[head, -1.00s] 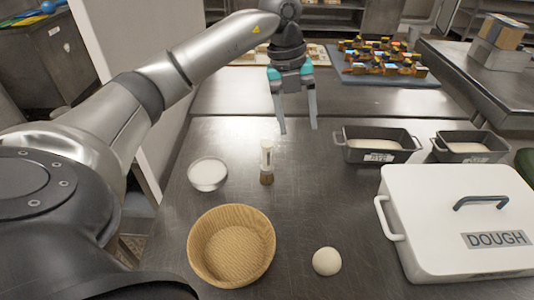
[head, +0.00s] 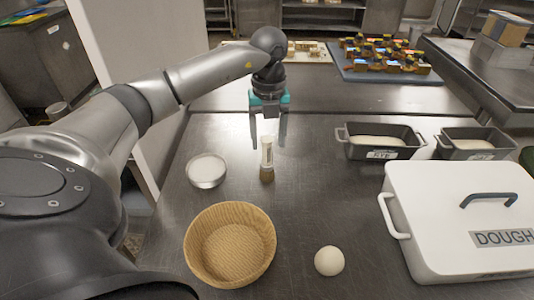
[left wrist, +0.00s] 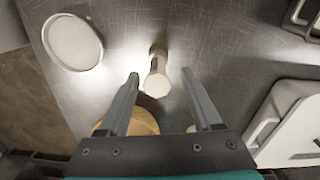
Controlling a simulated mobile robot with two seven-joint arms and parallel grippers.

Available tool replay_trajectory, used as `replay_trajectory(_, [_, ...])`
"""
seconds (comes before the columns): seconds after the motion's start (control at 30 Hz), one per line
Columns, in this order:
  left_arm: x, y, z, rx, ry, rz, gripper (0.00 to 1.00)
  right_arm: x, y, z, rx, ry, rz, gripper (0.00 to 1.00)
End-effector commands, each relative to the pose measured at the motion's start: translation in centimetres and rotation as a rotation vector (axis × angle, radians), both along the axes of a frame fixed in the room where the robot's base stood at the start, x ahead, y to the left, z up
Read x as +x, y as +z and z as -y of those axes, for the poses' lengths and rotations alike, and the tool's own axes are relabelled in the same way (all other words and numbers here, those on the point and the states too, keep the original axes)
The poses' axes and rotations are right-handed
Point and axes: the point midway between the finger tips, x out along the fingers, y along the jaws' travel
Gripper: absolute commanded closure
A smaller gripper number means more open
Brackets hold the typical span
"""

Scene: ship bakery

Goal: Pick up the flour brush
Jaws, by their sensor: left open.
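The flour brush (head: 267,158) stands upright on the steel table, with a white upper part and a brown lower end. It also shows in the left wrist view (left wrist: 157,75), seen from above. My left gripper (head: 268,140) is open and empty. It points down above and just behind the brush. In the left wrist view the brush appears beyond the fingertips, between their lines, apart from both fingers. My right gripper is in neither view.
A bowl of white flour (head: 206,171) stands left of the brush. A wicker basket (head: 190,245) and a dough ball (head: 329,261) are nearer. A white DOUGH box (head: 440,190) and two dark tins (head: 378,154) (head: 472,155) stand to the right.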

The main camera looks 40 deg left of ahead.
Motion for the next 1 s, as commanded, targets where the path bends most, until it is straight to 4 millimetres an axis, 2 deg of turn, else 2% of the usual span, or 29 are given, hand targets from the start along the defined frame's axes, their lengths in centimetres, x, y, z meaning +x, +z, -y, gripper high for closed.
replay_trajectory(0.2, [-0.5, -3.5, -0.1, 0.0, -0.001, -0.003, 0.34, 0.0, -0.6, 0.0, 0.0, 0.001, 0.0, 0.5])
replay_trajectory(0.3, [-0.5, -4.4, -0.1, 0.001, -0.001, -0.002, 0.34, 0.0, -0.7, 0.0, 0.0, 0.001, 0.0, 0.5])
replay_trajectory(0.57, [-0.4, -4.6, 0.0, 0.0, -0.001, 0.0, 0.34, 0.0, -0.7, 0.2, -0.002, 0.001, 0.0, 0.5])
replay_trajectory(1.0, [-0.4, -4.6, -0.1, 0.0, -0.001, 0.0, 0.81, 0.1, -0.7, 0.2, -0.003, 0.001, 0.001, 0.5])
